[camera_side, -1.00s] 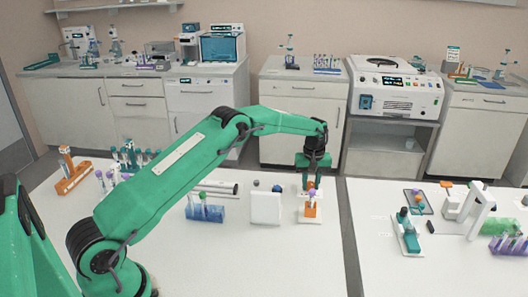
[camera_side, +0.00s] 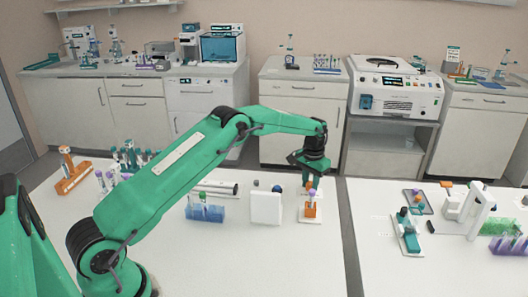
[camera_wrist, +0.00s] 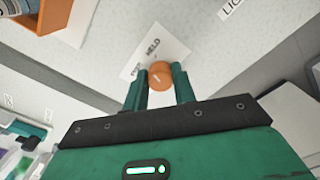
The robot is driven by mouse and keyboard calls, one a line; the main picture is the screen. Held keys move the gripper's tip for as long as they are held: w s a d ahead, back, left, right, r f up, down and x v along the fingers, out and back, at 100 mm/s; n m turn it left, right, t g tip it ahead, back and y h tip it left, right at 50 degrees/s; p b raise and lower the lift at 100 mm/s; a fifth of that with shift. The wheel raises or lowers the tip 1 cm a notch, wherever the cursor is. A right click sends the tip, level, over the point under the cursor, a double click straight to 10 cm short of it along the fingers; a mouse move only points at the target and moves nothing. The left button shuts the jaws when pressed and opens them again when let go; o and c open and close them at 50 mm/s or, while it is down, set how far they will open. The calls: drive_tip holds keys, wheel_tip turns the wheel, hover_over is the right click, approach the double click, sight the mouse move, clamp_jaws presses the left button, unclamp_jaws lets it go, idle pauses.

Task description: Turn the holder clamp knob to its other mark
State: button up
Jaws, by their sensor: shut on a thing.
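The clamp knob (camera_wrist: 159,75) is a round orange cap with a pale line on it. It sits beside a white plate (camera_wrist: 154,52) marked FREE and HELD; which word the line points at I cannot tell. My gripper (camera_wrist: 160,82) is shut on the knob, one green finger on each side. In the side view my gripper (camera_side: 309,182) is low over the back of the orange tube holder (camera_side: 310,211), and the knob is mostly hidden there. A purple-capped tube (camera_side: 312,193) stands in the holder.
A white block (camera_side: 265,208) and a blue tube rack (camera_side: 205,211) stand left of the holder. A table gap (camera_side: 350,235) runs to its right. Beyond it stand a green-and-white stand (camera_side: 408,232) and a white arch (camera_side: 470,210).

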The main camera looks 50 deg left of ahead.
sight(310, 183)
drive_tip(key=shift+r+m, duration=0.1)
drive_tip(key=shift+m, duration=1.5)
drive_tip(key=o, duration=1)
drive_tip(key=shift+r, duration=3.85)
